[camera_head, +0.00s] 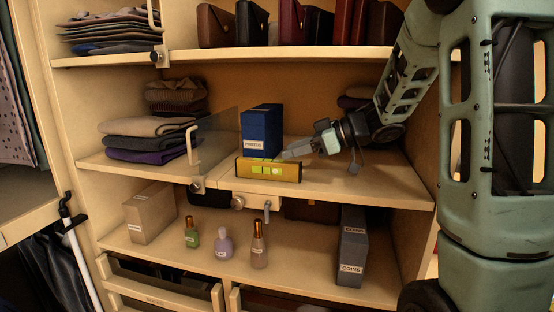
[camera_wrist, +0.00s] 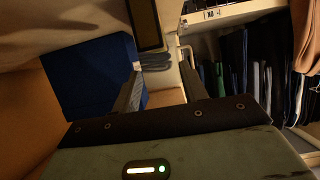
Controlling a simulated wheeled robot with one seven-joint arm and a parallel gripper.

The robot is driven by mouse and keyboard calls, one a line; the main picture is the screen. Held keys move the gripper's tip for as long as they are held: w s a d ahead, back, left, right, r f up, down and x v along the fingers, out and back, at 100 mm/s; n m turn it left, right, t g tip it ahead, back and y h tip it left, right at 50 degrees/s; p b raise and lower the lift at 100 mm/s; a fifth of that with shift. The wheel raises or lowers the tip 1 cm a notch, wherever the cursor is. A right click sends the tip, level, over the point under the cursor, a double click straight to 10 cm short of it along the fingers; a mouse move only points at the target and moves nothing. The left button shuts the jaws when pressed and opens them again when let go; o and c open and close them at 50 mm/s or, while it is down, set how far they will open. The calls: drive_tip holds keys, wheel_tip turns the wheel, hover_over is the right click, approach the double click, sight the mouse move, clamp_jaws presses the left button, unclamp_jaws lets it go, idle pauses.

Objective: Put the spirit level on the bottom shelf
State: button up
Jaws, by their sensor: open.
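The spirit level (camera_head: 268,170) is yellow with green vials and stands on the middle shelf (camera_head: 350,190), near its front edge. In the wrist view, a dark, yellow-edged block (camera_wrist: 145,22) just beyond the fingertips appears to be the level. My gripper (camera_head: 284,154) reaches in from the right, with its fingertips at the level's upper right. In the wrist view, my gripper (camera_wrist: 159,64) is open with nothing held between its fingers. The lower shelf (camera_head: 190,262) lies below, above the drawers.
A blue box (camera_head: 262,130) stands right behind the level. A glass divider (camera_head: 214,140) and folded clothes (camera_head: 145,138) are to the left. The lower shelf holds a beige box (camera_head: 150,212), bottles (camera_head: 259,248) and a grey box (camera_head: 352,248), with clear room between the bottles and grey box.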

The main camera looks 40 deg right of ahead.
drive_tip(key=shift+b+v, duration=0.3)
drive_tip(key=shift+v, duration=2)
drive_tip(key=w+a+h, duration=0.1)
drive_tip(key=w+a, duration=0.2)
drive_tip(key=a, duration=0.1)
drive_tip(key=w+a+t+h, duration=0.1)
drive_tip(key=w+a, duration=0.2)
drive_tip(key=a, duration=0.1)
drive_tip(key=w+a+f+m+h, duration=0.1)
drive_tip(key=w+a, duration=0.2)
drive_tip(key=a, duration=0.1)
drive_tip(key=shift+w+t+h, duration=0.15)
drive_tip(key=shift+t+h, duration=0.15)
drive_tip(key=shift+t, duration=0.1)
drive_tip(key=s+a+f+m+g+h, duration=0.1)
drive_tip(key=s+a+f+g+h, duration=0.15)
drive_tip(key=s+a+f, duration=0.45)
drive_tip(key=s+a+f+g+h, duration=0.1)
drive_tip(key=s+a+f+g, duration=0.25)
drive_tip(key=a, duration=0.45)
drive_tip(key=s+a+f+n+g, duration=0.1)
drive_tip(key=s+a+f+g, duration=0.1)
drive_tip(key=s, duration=0.8)
drive_tip(key=s+a+f+n+g, duration=0.1)
drive_tip(key=s+a+g, duration=0.3)
drive_tip(key=s, duration=0.7)
drive_tip(key=shift+a+f+g+h, duration=0.15)
drive_tip(key=shift+f+g+h, duration=0.2)
drive_tip(key=shift+f, duration=0.5)
